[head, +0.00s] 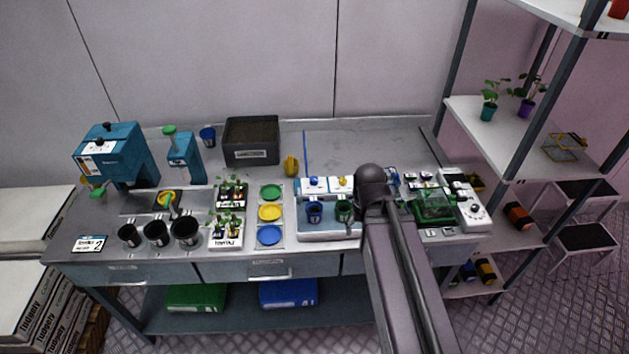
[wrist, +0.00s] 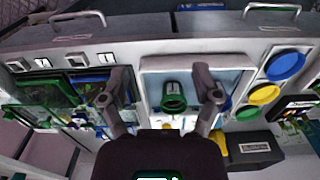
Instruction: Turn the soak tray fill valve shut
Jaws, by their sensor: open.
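The pale soak tray (head: 325,233) stands on the bench right of centre and holds a blue pot (head: 314,211) and a green pot (head: 343,210). Behind it are white units with a blue knob (head: 314,181) and a yellow knob (head: 342,181); I cannot tell which part is the fill valve. In the wrist view, my gripper (wrist: 160,85) is open and empty. Its fingers are spread above the tray (wrist: 238,62) with the green pot (wrist: 173,98) visible between them. My wrist hides part of the bench right of the tray in the head view.
Three round coloured dishes, the blue one (head: 269,235) among them, stand left of the tray. A green-lidded box (head: 434,207) and a white device (head: 468,208) stand at right. A dark crate (head: 251,142) is behind. The back right bench top is mostly clear.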

